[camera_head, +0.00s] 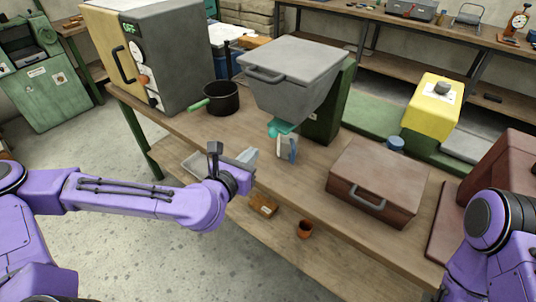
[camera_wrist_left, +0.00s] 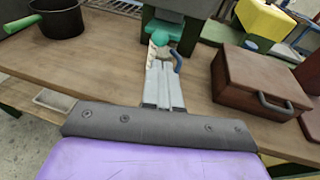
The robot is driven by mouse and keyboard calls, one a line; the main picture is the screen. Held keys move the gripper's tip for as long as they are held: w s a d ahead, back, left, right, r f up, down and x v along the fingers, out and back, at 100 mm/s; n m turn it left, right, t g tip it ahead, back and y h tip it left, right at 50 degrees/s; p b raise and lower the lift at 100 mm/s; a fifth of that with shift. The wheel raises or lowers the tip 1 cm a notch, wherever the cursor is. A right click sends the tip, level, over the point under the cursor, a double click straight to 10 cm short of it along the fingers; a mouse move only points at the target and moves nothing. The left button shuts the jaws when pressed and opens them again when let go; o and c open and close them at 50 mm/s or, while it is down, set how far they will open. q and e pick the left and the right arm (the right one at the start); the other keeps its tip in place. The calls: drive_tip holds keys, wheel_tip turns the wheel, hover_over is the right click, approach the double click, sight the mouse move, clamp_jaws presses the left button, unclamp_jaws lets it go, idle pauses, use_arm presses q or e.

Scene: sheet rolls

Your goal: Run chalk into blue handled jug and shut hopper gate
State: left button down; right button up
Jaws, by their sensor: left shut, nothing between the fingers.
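The grey hopper (camera_head: 290,75) stands on a green stand on the wooden bench. A teal gate piece (camera_head: 280,128) sits under its outlet and shows in the left wrist view (camera_wrist_left: 160,36). The pale jug with the blue handle (camera_head: 286,148) stands on the bench just below the teal piece. In the left wrist view its blue handle (camera_wrist_left: 176,61) shows just past my fingertips, which hide part of the jug. My left gripper (camera_head: 248,156) is shut and empty, a little left of the jug in the head view. No chalk is visible. My right gripper is out of view.
A brown case (camera_head: 378,185) lies right of the jug. A dark pot with a green handle (camera_head: 221,98) and a grey oven-like cabinet (camera_head: 165,60) stand left.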

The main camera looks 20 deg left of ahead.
sight(271, 135)
use_arm(q)
drive_tip(key=p+x, duration=0.4)
drive_tip(key=x, duration=0.4)
drive_tip(key=shift+d+r, duration=0.1)
drive_tip(key=shift+w+p, duration=0.3)
drive_tip(key=shift+w, duration=0.15)
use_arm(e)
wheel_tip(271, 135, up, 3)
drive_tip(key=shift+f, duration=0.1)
